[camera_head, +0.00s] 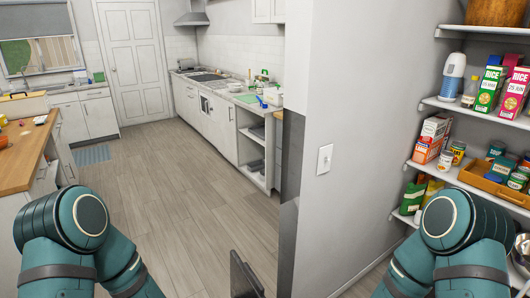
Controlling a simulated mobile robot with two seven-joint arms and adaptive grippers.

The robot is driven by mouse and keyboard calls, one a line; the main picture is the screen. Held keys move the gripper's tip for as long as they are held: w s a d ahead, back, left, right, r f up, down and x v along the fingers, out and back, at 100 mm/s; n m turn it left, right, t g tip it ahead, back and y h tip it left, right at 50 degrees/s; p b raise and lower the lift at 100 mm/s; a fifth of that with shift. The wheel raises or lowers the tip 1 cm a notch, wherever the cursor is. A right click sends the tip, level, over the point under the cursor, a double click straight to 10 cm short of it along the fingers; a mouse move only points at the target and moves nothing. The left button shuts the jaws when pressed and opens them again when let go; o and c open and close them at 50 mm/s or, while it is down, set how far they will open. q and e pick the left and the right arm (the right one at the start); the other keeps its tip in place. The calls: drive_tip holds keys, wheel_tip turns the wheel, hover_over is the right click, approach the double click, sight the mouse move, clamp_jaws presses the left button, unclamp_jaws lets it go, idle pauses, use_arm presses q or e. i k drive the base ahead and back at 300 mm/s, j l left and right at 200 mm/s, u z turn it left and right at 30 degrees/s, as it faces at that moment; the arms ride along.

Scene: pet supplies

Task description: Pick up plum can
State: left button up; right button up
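Several cans stand on the middle pantry shelf at the right. Two small cans, one yellowish (458,151) and one paler with red (445,161), stand beside a red-and-white box. More cans, green (503,165) and others, stand in and around a wooden tray (480,183). The labels are too small to tell which one is the plum can. My two teal arms show at the bottom left and bottom right, but neither gripper is in view.
The pantry shelf (435,103) above holds rice cartons (489,88) and a white-and-blue bottle (451,80). A wall (350,110) with a light switch separates the pantry from the kitchen. A dark object (244,276) stands at bottom centre. The wooden floor (180,200) is clear.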

sight(444, 164)
drive_tip(key=z, duration=1.25)
drive_tip(key=i, duration=1.5)
drive_tip(key=l+z, duration=0.05)
